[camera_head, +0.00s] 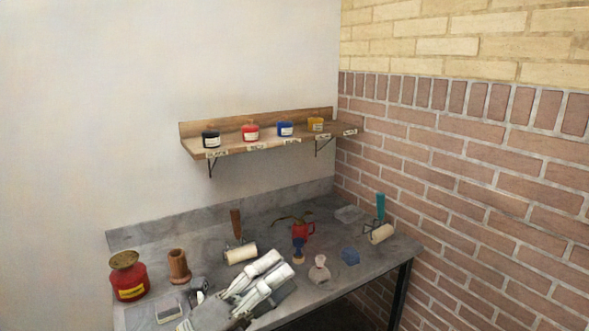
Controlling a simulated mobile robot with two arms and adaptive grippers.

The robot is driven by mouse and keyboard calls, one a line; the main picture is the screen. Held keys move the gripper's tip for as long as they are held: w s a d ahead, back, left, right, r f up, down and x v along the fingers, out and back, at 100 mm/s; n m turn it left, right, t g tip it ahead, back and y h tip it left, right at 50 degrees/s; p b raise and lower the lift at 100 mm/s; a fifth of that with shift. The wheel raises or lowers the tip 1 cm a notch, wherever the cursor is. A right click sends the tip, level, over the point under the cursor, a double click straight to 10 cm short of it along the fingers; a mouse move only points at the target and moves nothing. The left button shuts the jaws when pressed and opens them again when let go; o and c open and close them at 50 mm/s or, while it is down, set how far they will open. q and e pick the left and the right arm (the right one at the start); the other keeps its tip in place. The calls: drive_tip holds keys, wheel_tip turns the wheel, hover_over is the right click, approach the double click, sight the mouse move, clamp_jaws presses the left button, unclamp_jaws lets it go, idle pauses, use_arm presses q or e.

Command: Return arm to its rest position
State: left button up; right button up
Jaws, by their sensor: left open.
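My left gripper (284,265) is in the lower middle of the head view, with its pale fingers pointing to the upper right over the front of the grey workbench (205,243). It is open, and I see nothing held between its fingers. The fingers hide part of the bench top and part of a dark grey flat thing (275,300) beside them. I cannot tell how high the gripper is above the bench. My right gripper is not in view.
A red canister (128,277) and brown cylinder (179,266) stand left. A shelf (262,139) with ink pots is above.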

use_arm(q)
drive_tip(key=w+a+f+n+t+y, duration=0.1)
drive_tip(key=a+f+n+t+y, duration=0.3)
drive_tip(key=a+n+y, duration=0.45)
drive_tip(key=w+a+f+n+t+y, duration=0.2)
drive_tip(key=a+f+n+t+y, duration=0.3)
drive_tip(key=n, duration=0.7)
drive_tip(key=s+a+f+n+g+y, duration=0.2)
drive_tip(key=s+f+n+g+y, duration=0.15)
drive_tip(key=f, duration=0.25)
drive_tip(key=s+a+f+n+g+y, duration=0.2)
drive_tip(key=s+f+n+g+y, duration=0.15)
drive_tip(key=f, duration=0.25)
drive_tip(key=s+f+n+g+h, duration=0.1)
drive_tip(key=s+f+n+g, duration=0.1)
drive_tip(key=s+f+g, duration=0.6)
drive_tip(key=s+f+n+g+h, duration=0.1)
drive_tip(key=s+f+n+g, duration=0.3)
drive_tip(key=s, duration=0.8)
wheel_tip(320, 180, down, 27)
drive_tip(key=s+m, duration=0.1)
drive_tip(key=s, duration=0.1)
drive_tip(key=s+a+f, duration=0.3)
drive_tip(key=s+f, duration=1.3)
drive_tip(key=shift+s+f+g, duration=0.25)
drive_tip(key=shift+s+g, duration=0.15)
drive_tip(key=shift+m+y, duration=0.25)
